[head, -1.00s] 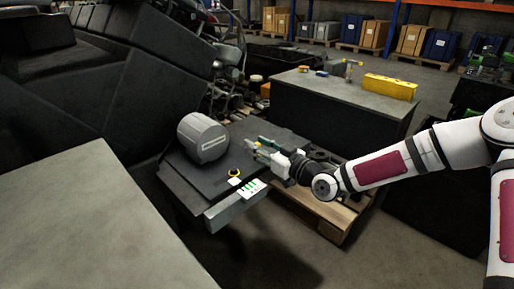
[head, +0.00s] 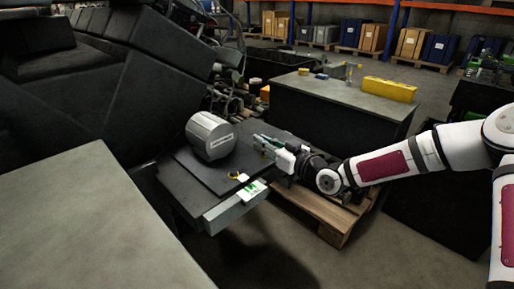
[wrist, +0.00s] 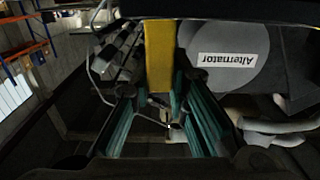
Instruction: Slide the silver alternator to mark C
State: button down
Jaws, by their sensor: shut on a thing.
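The silver alternator (head: 209,136) is a grey cylinder with a white label. It rests on a dark flat plate (head: 207,178) on the bench. Its label reads "Alternator" upside down in the wrist view (wrist: 247,42). My gripper (head: 262,145) is to the right of the alternator, apart from its body. In the wrist view, my gripper (wrist: 158,92) has a yellow bar (wrist: 159,55) between its teal-padded fingers and is shut on it. The exact contact is partly hidden. A white card with green marks (head: 252,190) lies at the bench's front edge; no letter C is readable.
A wooden pallet (head: 335,222) is below and right of the bench. A dark cabinet with a yellow box (head: 389,88) stands behind. A large grey surface (head: 90,220) fills the lower left.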

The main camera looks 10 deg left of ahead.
jog(key=shift+w+d, duration=0.3)
jog(key=shift+w, duration=0.05)
jog(key=c, duration=1.5)
grip_release()
jog(key=v, duration=1.2)
jog(key=shift+s, duration=0.1)
jog(key=shift+f, duration=0.1)
